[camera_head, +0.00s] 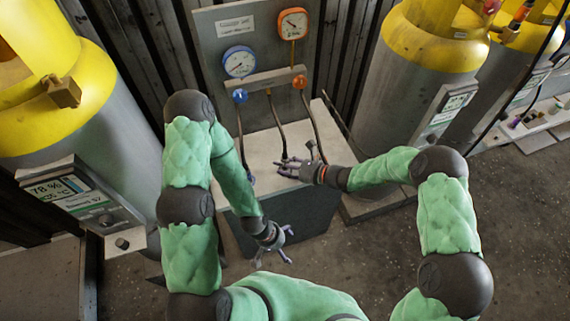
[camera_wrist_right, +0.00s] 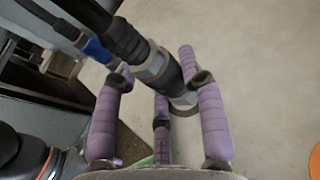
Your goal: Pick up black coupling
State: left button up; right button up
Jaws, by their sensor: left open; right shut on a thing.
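The black coupling (camera_wrist_right: 172,80), with silver metal rings, is at the end of a thick black hose. In the right wrist view it lies between the purple fingers of my right gripper (camera_wrist_right: 160,105), which is shut on it. In the head view my right gripper (camera_head: 288,168) is over the pale bench top, at the lower end of the middle hose (camera_head: 277,122); the coupling is too small to make out there. My left gripper (camera_head: 283,246) is open and empty, lower down in front of the bench.
A blue coupling (camera_wrist_right: 97,48) on another hose is close beside the black one. The bench (camera_head: 262,150) has a back panel with a blue gauge (camera_head: 239,62) and an orange gauge (camera_head: 293,23). Large yellow-topped cylinders stand left (camera_head: 95,120) and right (camera_head: 405,70).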

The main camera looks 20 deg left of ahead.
aim_at(286, 160)
jog(key=shift+r, duration=0.5)
grip_shut()
notch_tip(286, 160, up, 2)
jog(key=shift+r+p, duration=0.1)
jog(key=shift+p, duration=0.6)
jog(key=s+a+r+p, duration=0.2)
jog(key=s+r, duration=0.7)
jog(key=s, duration=0.5)
jog(key=shift+a+r+p, duration=0.15)
jog(key=shift+r+p, duration=0.25)
jog(key=shift+p, duration=0.4)
jog(key=shift+w+r, duration=0.1)
